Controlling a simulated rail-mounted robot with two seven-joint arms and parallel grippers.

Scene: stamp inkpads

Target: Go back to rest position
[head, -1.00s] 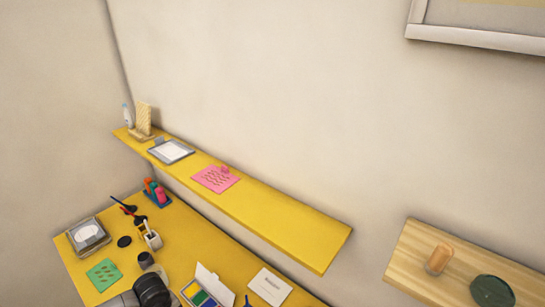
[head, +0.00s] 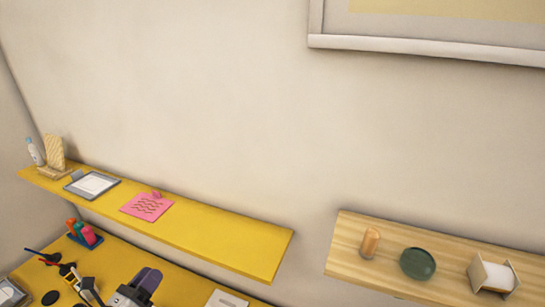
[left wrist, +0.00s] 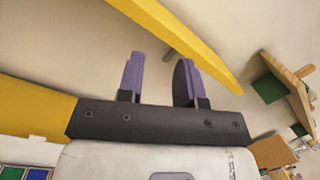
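My left gripper (head: 146,280) is at the bottom of the head view, over the yellow desk and below the yellow shelf. In the left wrist view its two purple fingers (left wrist: 160,78) stand apart with a clear gap and nothing between them, so it is open and empty. An inkpad with green and blue squares (left wrist: 25,174) shows at the lower left corner of the left wrist view. My right gripper is in neither view.
The yellow shelf (head: 225,236) holds a pink note (head: 147,207), a grey-framed tray (head: 92,185) and a bottle (head: 34,151). A wooden shelf (head: 345,240) at right holds a cork-coloured stamp (head: 370,243) and a green round dish (head: 418,263). The desk (head: 190,290) carries several small items.

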